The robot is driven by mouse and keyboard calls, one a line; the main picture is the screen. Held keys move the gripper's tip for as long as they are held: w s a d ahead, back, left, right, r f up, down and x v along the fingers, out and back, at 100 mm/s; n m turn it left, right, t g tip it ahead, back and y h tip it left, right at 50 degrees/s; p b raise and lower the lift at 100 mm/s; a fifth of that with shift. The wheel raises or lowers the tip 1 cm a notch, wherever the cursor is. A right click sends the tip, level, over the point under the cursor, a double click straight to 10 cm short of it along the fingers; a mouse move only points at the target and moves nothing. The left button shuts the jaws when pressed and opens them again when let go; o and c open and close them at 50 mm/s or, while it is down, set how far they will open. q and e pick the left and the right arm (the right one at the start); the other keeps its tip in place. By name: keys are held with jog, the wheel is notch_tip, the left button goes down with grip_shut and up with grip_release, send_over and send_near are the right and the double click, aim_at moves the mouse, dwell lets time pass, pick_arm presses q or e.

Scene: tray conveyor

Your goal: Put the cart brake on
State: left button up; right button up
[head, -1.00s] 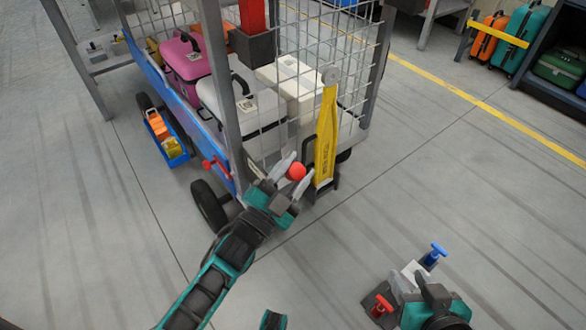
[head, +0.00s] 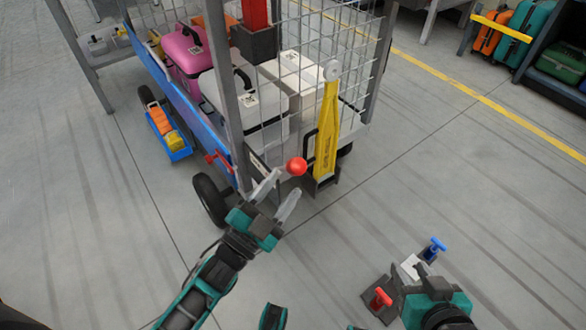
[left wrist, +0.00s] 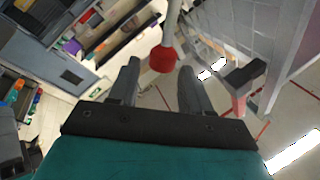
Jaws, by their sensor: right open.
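The cart (head: 238,110) is a wire-mesh luggage cart with grey posts. A red ball knob (head: 297,166) shows at its near end, beside a yellow bar (head: 327,130) that stands nearly upright. My left gripper (head: 282,190) is open and empty, just short of the knob at its lower left. In the left wrist view, the red knob (left wrist: 163,60) on a pale rod lies just past the tips of my open left fingers (left wrist: 158,75), apart from them. My right gripper (head: 412,275) is low at the right, away from the cart; its fingers are hard to make out.
Several suitcases (head: 188,52) ride in the cart. A blue tray (head: 180,154) lies by its left side, and a black wheel (head: 209,198) stands near my left arm. Red (head: 381,298) and blue (head: 437,246) T-handles show beside my right gripper. The floor between the arms is clear.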

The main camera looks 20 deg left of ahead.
pick_arm(q)
jog(key=v, duration=0.7)
jog(key=shift+p, duration=0.3)
